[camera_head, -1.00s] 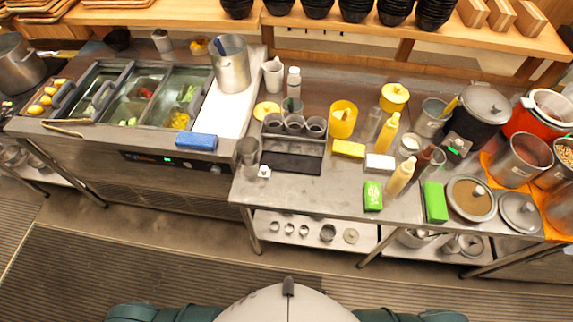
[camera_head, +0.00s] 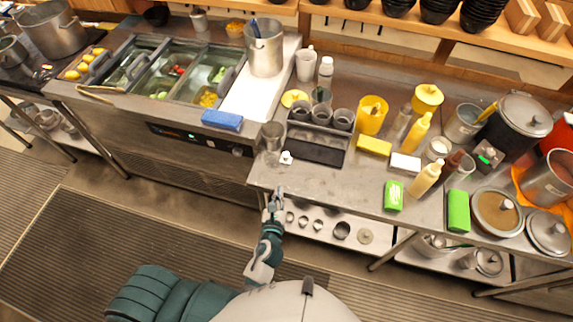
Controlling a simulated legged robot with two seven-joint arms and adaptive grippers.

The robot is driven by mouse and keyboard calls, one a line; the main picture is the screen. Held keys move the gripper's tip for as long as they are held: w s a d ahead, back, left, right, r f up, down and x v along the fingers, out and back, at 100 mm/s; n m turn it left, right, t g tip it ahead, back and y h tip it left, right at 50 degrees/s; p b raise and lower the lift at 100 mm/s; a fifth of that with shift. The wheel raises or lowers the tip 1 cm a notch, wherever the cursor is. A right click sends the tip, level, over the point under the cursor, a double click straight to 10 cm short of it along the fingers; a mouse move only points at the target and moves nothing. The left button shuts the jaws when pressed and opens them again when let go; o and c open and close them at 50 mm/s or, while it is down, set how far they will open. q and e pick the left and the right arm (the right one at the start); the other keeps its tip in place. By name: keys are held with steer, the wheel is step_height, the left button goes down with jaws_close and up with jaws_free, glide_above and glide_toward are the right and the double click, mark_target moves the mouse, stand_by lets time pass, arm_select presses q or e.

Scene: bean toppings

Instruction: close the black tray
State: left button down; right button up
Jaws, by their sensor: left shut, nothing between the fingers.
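The black tray (camera_head: 314,151) lies flat on the steel table near its front left part. It is a long, dark, shallow rectangle, and its dark inside shows from above. A rack (camera_head: 323,126) with several grey cups stands directly behind it, touching or nearly so. My left gripper (camera_head: 276,193) is shut and empty. In the picture it is just below the table's front edge, to the lower left of the tray and apart from it. My right gripper is not in view.
A small white-topped item (camera_head: 286,157) and a metal cup (camera_head: 272,137) stand left of the tray. A yellow block (camera_head: 374,146), a white block (camera_head: 405,163) and a green pack (camera_head: 393,196) lie right of it. The tabletop in front of the tray is clear.

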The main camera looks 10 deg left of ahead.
mark_target(285, 158)
arm_select(q)
steer(key=w, duration=0.4)
steer(key=w+f, duration=0.1)
steer(key=w, duration=0.3)
steer(key=w+a+f, duration=0.1)
steer(key=w, duration=0.3)
steer(key=shift+w, duration=0.15)
steer(key=shift+w+a+f, duration=0.1)
steer(key=shift+w+a, duration=0.05)
steer(key=shift+w, duration=0.3)
steer(key=shift+a, duration=0.1)
steer(key=w, duration=0.4)
steer(key=w+b, duration=0.1)
steer(key=w, duration=0.2)
steer(key=w+b, duration=0.1)
steer(key=w, duration=0.3)
steer(key=shift+w+d+f, duration=0.1)
steer(key=shift+w+d, duration=0.15)
steer(key=shift+w, duration=0.25)
steer(key=shift+r, duration=0.35)
steer(key=shift+a+r, duration=0.1)
